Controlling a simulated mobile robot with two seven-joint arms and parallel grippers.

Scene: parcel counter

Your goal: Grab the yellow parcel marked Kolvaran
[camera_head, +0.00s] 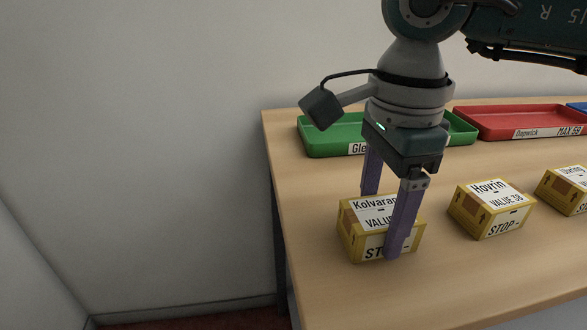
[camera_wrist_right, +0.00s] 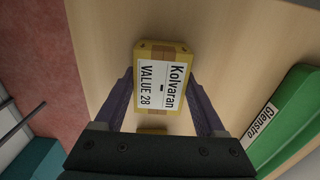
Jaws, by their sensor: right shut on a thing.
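The yellow parcel marked Kolvaran (camera_head: 352,238) stands on the counter near its left edge. Its top label also reads VALUE, and the right wrist view shows the parcel (camera_wrist_right: 163,84) with "VALUE 28". My right gripper (camera_head: 382,225) comes down from above with its purple fingers on two opposite sides of this parcel, shut on it. In the right wrist view the fingers (camera_wrist_right: 163,100) reach along both sides of the box. One finger hides part of the label and front face in the head view. The parcel appears to rest on the counter. My left gripper is not in view.
Behind are a green tray (camera_head: 318,143), a red tray (camera_head: 500,125) and part of a blue tray (camera_head: 578,106). The counter (camera_head: 300,215) ends at the left.

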